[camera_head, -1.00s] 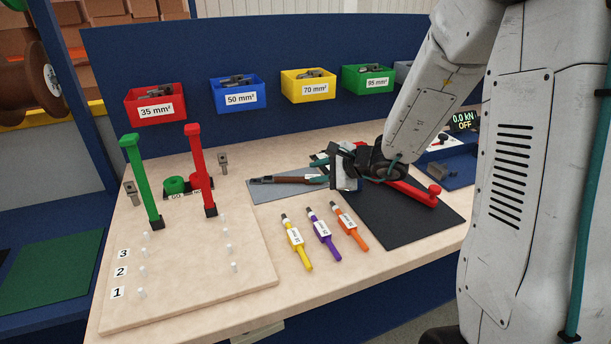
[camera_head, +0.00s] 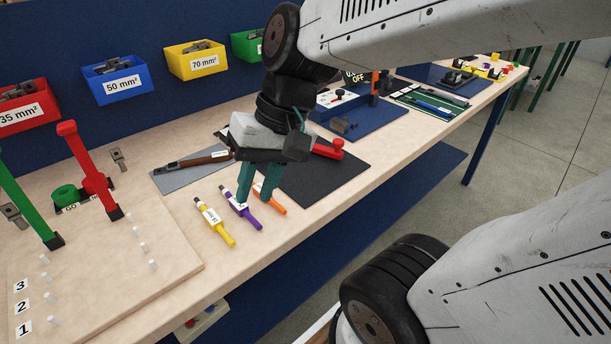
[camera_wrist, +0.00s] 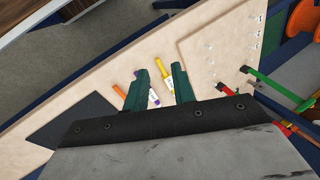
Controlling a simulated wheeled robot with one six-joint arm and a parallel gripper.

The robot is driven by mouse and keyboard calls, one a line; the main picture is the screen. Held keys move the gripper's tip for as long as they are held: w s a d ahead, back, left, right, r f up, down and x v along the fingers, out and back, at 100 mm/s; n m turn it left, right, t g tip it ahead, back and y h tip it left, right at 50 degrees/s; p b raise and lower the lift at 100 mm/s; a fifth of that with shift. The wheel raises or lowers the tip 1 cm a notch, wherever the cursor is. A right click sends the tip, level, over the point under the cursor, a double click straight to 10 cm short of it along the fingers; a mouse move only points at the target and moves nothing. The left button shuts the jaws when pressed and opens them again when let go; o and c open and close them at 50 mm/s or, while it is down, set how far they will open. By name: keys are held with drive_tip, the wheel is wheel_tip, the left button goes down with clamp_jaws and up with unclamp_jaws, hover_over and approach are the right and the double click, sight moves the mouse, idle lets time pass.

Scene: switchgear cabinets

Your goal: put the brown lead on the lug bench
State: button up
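A long brown piece with a dark end and a pale label (camera_head: 200,159) lies on a grey mat on the beige bench (camera_head: 190,285); it looks like the brown lead, but I cannot be sure. Yellow (camera_head: 215,224), purple (camera_head: 241,210) and orange (camera_head: 276,204) leads lie in a row in front of it. My gripper (camera_head: 253,203) points down over the purple and orange leads, its two green fingers apart with nothing held. In the wrist view my gripper (camera_wrist: 160,68) is open, with the purple lead (camera_wrist: 153,98) showing between the fingers.
Colored lug bins (camera_head: 122,80) line the back panel. A green post (camera_head: 28,205) and a red post (camera_head: 88,170) stand at left, near a board with white pegs (camera_head: 153,265). A black mat (camera_head: 325,180) with a red-handled tool (camera_head: 328,149) lies right of my gripper.

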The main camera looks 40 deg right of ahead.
drive_tip(key=s+d+r+n+h, duration=0.1)
drive_tip(key=s+d+n+h, duration=0.1)
drive_tip(key=s+d+h, duration=0.2)
drive_tip(key=shift+s+d+r, duration=0.15)
drive_tip(key=shift+s+d, duration=0.65)
